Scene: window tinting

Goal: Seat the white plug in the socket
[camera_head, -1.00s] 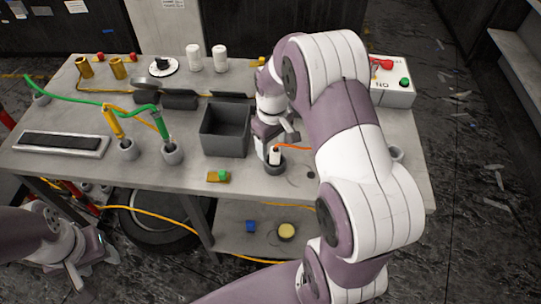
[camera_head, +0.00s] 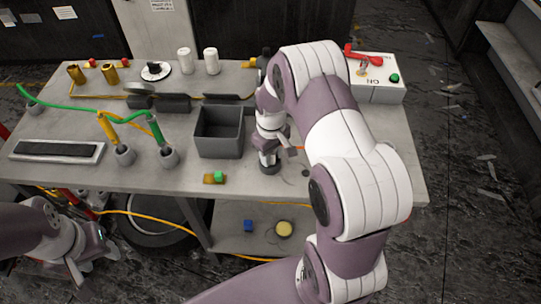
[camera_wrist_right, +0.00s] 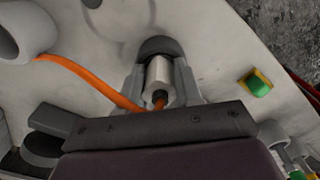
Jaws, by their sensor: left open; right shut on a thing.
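The white plug (camera_wrist_right: 158,78) is a pale cylinder with an orange cable leaving its near end in the right wrist view. My right gripper (camera_wrist_right: 160,88) is shut on it, one finger on each side. The plug's far end meets the dark round socket (camera_wrist_right: 160,46); how deep it sits I cannot tell. In the head view the socket (camera_head: 270,168) stands near the table's front edge, right below my right gripper (camera_head: 268,152), and fingers mostly hide the plug. My left gripper (camera_head: 90,262) is open and empty, low at the left, off the table.
A dark open box (camera_head: 219,146) stands just left of my right gripper. A green block on a yellow base (camera_head: 217,178) lies near the front edge. Two grey sockets with yellow and green plugs (camera_head: 168,157) stand at left. A switch box (camera_head: 375,82) is at the back right.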

